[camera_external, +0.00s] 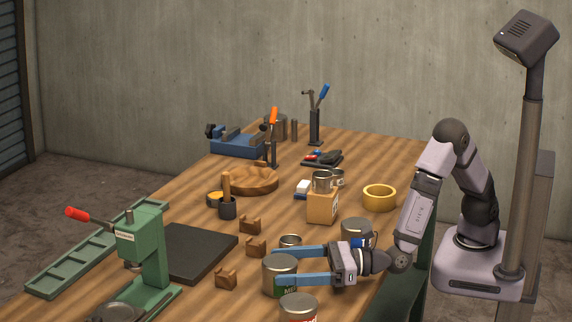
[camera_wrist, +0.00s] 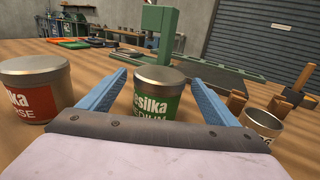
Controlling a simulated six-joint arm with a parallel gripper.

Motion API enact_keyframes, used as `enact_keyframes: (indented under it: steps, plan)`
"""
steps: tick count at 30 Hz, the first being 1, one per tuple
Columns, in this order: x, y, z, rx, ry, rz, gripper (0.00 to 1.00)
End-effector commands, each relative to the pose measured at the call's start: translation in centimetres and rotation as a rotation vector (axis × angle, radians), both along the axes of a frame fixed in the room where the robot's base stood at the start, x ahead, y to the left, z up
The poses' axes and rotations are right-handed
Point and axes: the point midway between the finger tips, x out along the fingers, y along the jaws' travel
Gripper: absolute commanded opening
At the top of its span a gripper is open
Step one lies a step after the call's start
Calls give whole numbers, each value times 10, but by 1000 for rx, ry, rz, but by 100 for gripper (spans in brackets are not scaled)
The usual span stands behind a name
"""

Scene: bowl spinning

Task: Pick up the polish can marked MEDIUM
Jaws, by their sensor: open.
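The polish can marked MEDIUM (camera_external: 281,272) is a grey metal can with a green label, upright on the wooden bench. In the wrist view the green can (camera_wrist: 158,98) stands between the two blue fingers, its label partly cut off by my gripper's front edge. My gripper (camera_external: 277,267) is open and low over the bench, with one finger on each side of the can. In the wrist view the fingers of my gripper (camera_wrist: 157,77) show gaps to the can, so they do not appear closed on it.
A red-labelled can (camera_wrist: 32,92) stands close beside one finger; it also shows in the external view (camera_external: 298,306). A small open tin (camera_wrist: 262,124) is beside the other finger. A blue-labelled can (camera_external: 357,230) is behind my gripper. A green press (camera_external: 142,245) stands to the left.

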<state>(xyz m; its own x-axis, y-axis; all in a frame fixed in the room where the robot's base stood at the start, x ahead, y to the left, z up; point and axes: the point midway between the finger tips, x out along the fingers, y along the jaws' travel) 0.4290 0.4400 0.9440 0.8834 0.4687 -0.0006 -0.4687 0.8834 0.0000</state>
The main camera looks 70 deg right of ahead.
Motion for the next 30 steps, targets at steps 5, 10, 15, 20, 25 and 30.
enact_keyframes:
  steps: [5, 10, 15, 20, 25, 30]
  plan:
    - [9, 4, 1, 0, 0, -3, 83]
    - [28, 15, 3, 0, 0, -3, 83]
    - [41, 23, 1, 0, 0, -1, 83]
    - [46, 25, 1, 0, 0, -1, 83]
    - [45, 25, 0, 0, 0, -1, 83]
    - [45, 25, 0, 0, 0, 0, 43]
